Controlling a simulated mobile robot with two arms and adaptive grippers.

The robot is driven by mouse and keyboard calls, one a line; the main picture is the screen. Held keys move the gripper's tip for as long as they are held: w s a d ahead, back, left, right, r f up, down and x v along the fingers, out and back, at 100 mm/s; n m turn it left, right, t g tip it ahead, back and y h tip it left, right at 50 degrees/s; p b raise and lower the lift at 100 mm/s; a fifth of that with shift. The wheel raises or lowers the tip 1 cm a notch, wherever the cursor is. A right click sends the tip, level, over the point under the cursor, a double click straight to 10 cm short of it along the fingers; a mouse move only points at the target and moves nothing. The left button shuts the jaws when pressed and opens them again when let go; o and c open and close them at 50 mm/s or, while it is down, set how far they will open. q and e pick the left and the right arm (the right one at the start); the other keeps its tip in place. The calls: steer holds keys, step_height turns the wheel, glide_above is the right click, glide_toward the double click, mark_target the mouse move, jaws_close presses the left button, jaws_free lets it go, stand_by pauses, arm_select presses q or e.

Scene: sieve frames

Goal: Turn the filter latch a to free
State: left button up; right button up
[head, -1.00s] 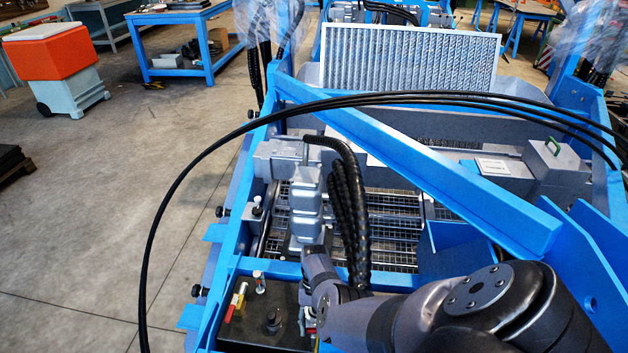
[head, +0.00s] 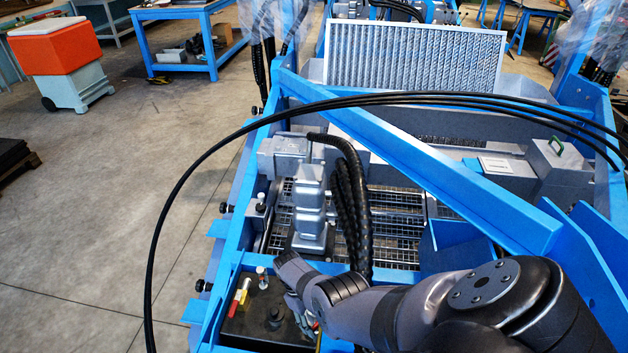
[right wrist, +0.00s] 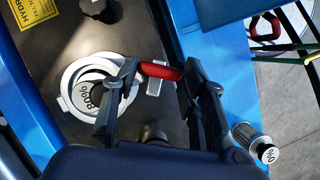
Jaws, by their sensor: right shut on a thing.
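A red handle (right wrist: 160,71), which I take to be the filter latch, lies between the fingers of my right gripper (right wrist: 161,82) in the right wrist view. The fingers are shut on it from both sides. It sits beside a round white-rimmed dial marked 80% (right wrist: 96,96), which one finger partly covers. In the head view my right gripper (head: 303,314) points down over the dark panel (head: 258,335), and my own wrist hides most of the handle. My left gripper is not in view.
A blue beam (head: 430,165) crosses the frame.

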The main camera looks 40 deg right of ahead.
steer(key=n, duration=0.2)
steer(key=n+h+p, duration=0.1)
steer(key=n, duration=0.1)
steer(key=n+t+h+p, duration=0.1)
steer(key=n, duration=0.1)
steer(key=shift+s+a, duration=0.1)
steer(key=shift+a, duration=0.15)
steer(key=shift+n, duration=0.3)
steer(key=o, duration=1.2)
steer(key=shift+c, duration=0.2)
